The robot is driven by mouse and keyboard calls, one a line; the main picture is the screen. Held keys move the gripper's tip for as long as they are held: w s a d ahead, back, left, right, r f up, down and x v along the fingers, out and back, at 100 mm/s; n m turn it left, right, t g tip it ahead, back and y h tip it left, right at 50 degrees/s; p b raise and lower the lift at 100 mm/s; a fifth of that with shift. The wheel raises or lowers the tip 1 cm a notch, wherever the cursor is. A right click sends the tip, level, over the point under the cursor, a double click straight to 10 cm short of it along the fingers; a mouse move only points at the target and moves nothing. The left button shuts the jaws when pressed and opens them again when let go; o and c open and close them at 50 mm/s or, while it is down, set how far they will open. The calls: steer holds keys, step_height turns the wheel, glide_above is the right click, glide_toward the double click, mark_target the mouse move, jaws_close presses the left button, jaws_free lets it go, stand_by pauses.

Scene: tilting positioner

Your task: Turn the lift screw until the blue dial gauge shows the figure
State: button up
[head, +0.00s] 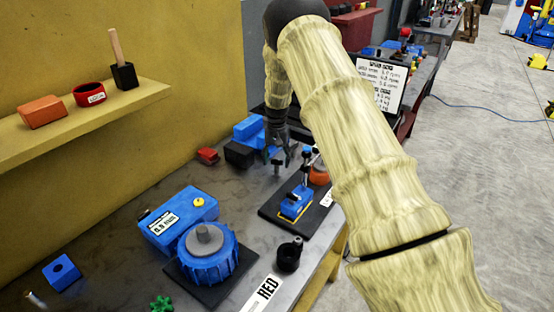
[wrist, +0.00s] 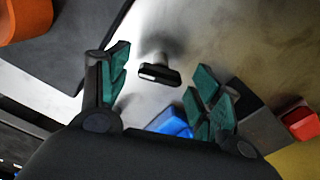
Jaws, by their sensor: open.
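My gripper (head: 280,152) is open at the far part of the bench; in the wrist view its green fingers (wrist: 160,88) are spread and empty. A small upright piece with a dark bar on top (wrist: 160,75) stands between and beyond the fingertips; I cannot tell whether it is the lift screw. A blue box (head: 180,218) with a white readout label and a yellow button stands at the near left; its small figure is hard to read. Beside it a blue ribbed wheel (head: 208,258) with a grey knob sits on a dark plate. My gripper is apart from both.
A blue block (head: 296,203) with upright posts stands on a black plate, an orange round thing (head: 319,175) behind it. A black cup (head: 289,256) stands near the front edge. Blue and black blocks (head: 240,153) and a red piece (head: 208,156) lie near the wall. A written board (head: 381,80) stands behind.

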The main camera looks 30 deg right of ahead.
mark_target(277, 160)
step_height(277, 160, up, 12)
stand_by(0.6)
stand_by(0.4)
